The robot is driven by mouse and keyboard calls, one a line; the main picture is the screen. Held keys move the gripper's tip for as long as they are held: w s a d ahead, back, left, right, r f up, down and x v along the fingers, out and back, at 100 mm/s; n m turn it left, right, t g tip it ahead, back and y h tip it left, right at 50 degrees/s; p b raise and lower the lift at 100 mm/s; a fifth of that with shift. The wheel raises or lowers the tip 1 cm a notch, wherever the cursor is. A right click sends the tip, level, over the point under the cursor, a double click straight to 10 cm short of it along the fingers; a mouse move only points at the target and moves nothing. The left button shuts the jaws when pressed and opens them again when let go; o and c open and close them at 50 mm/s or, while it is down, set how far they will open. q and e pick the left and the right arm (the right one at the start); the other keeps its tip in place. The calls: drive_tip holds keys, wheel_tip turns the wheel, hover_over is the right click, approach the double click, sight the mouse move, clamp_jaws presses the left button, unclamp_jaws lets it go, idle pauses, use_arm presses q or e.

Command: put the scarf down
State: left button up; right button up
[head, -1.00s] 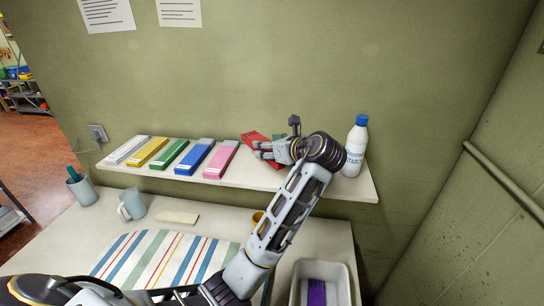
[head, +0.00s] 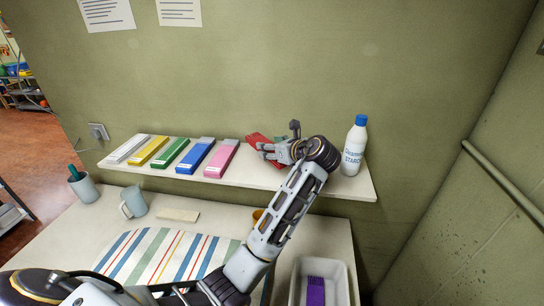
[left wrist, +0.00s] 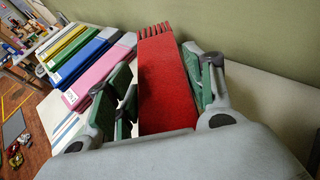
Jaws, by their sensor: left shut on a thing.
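A folded red scarf (head: 259,142) with a fringed end is at the right part of the wall shelf (head: 250,177), to the right of the row of folded scarves. My left gripper (head: 268,151) is shut on it, and the fingers partly cover it in the head view. In the left wrist view the red scarf (left wrist: 167,85) runs lengthwise between the green-padded fingers, fringe pointing away. Whether its underside rests fully on the shelf I cannot tell. My right gripper is not in view.
A pink scarf (head: 221,158) lies left of the red one, with blue, green, yellow and white ones beyond. A starch bottle (head: 355,148) stands just right of my left wrist. Below, the table holds a striped cloth (head: 160,255), a mug (head: 133,202) and a bin (head: 340,282).

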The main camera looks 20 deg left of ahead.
use_arm(q)
drive_tip(key=shift+f+p, duration=0.3)
drive_tip(key=shift+f, duration=1.15)
drive_tip(key=shift+w+f, duration=0.15)
drive_tip(key=shift+f, duration=0.35)
drive_tip(key=shift+f, duration=0.15)
drive_tip(key=o, duration=1.1)
drive_tip(key=shift+c, duration=0.2)
drive_tip(key=shift+d+r, duration=0.1)
drive_tip(key=shift+r, duration=0.1)
drive_tip(key=b+v, duration=0.1)
drive_tip(key=v, duration=1)
drive_tip(key=shift+s+d+r+b, duration=0.1)
drive_tip(key=shift+s+d+b, duration=0.15)
drive_tip(key=shift+b, duration=0.15)
